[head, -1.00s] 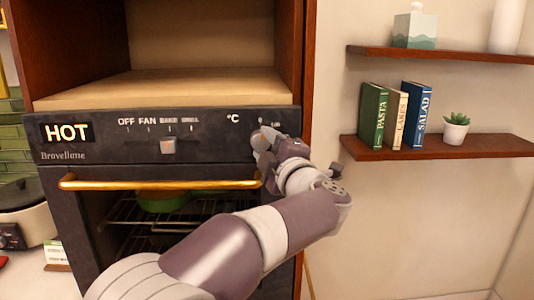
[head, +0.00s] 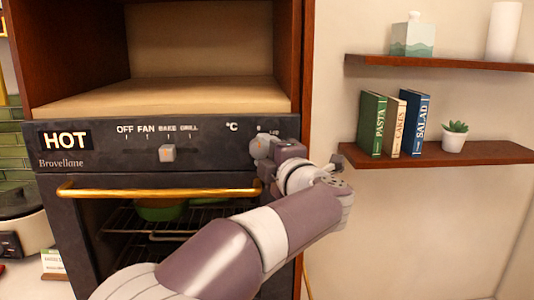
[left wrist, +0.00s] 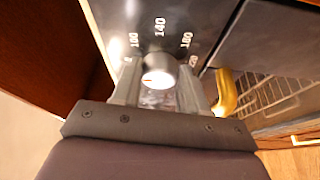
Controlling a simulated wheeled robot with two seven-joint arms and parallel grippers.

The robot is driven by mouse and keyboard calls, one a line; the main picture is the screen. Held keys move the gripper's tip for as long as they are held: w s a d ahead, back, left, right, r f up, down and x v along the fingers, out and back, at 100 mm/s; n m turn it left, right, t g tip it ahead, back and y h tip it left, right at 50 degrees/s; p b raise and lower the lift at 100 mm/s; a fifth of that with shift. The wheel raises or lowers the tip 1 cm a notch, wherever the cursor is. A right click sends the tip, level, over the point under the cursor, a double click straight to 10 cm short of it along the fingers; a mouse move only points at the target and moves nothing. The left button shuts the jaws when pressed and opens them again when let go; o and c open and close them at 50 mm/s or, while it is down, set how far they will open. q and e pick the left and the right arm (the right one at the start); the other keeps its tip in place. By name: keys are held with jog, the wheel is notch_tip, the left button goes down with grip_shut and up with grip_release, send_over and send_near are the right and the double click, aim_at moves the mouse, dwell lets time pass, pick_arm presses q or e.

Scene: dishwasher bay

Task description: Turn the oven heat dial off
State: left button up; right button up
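The oven heat dial (left wrist: 158,75) is a round knob with a pale face and a small orange mark, on the dark panel at the right under the °C sign. In the left wrist view, numbers including 140 and 180 arc around it. My left gripper (head: 262,150) is at this dial; in the left wrist view its two fingers (left wrist: 160,88) stand on either side and appear to press on it. In the head view the gripper partly covers the dial. The HOT sign (head: 66,140) is lit. My right gripper is not in view.
A second knob (head: 168,153) sits under OFF, FAN, BAKE and GRILL. The gold oven door handle (head: 150,190) runs just below the panel, close to my gripper. A shelf (head: 440,156) with books and a plant is on the right wall.

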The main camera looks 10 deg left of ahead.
pick_arm(q)
jog(key=o, duration=0.4)
jog(key=shift+f, duration=0.15)
jog(key=shift+o, duration=0.2)
jog(key=shift+s+a, duration=0.1)
jog(key=shift+s, duration=0.05)
jog(key=b+v, duration=0.3)
jog(key=v, duration=0.9)
jog(key=shift+s+d, duration=0.25)
jog(key=shift+s, duration=0.05)
